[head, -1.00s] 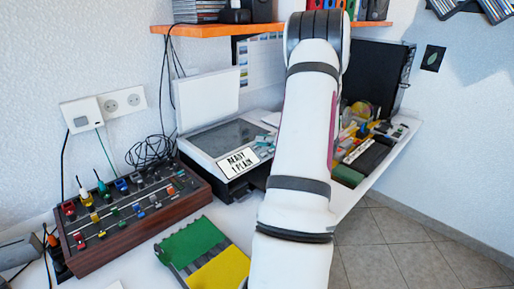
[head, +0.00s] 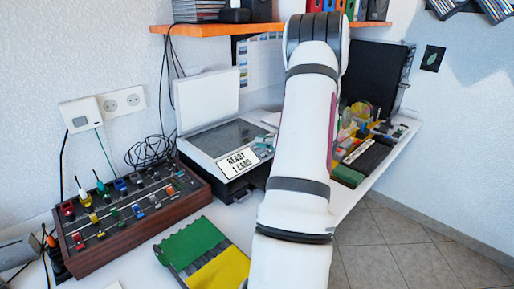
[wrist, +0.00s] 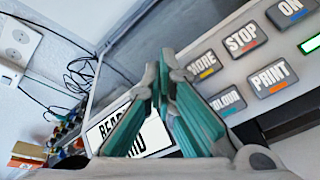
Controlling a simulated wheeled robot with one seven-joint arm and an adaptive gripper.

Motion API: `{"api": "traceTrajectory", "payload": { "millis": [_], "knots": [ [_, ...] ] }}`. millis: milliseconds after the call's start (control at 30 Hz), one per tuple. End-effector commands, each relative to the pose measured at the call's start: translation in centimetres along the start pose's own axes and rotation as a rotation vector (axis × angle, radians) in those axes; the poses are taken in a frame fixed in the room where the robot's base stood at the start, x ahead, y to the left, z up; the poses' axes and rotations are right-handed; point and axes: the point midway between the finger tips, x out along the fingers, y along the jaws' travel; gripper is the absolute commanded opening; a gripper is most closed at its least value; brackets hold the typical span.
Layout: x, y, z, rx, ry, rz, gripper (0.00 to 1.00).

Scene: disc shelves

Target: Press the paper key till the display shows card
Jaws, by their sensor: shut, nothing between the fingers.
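The printer (head: 200,145) stands on the desk with its lid raised. Its display (head: 243,161) reads "READY 1 CARD" in the head view. In the wrist view the display (wrist: 100,133) is partly covered by my fingers. My gripper (wrist: 161,75) is shut and empty, its teal-padded fingertips over the printer's panel. I cannot tell whether they touch it. The more key (wrist: 203,67), stop key (wrist: 244,39), on key (wrist: 291,10), colour key (wrist: 228,101) and print key (wrist: 270,78) show to the right of the fingers. The paper key is not visible; my fingers hide part of the panel.
A wooden-sided mixer box (head: 130,222) with coloured knobs stands left of the printer. A green and yellow folder-like object (head: 200,252) lies in front. An orange shelf (head: 215,30) hangs above. Several small items crowd the desk at right.

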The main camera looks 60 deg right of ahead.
Motion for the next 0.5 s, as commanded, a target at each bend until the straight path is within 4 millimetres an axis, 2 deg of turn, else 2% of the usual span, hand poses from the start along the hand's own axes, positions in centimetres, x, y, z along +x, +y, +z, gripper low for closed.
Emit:
{"api": "traceTrajectory", "payload": {
  "millis": [500],
  "knots": [
    [-1.2, 0.8, 0.8, 0.0, 0.001, 0.0, 0.0]
  ]
}}
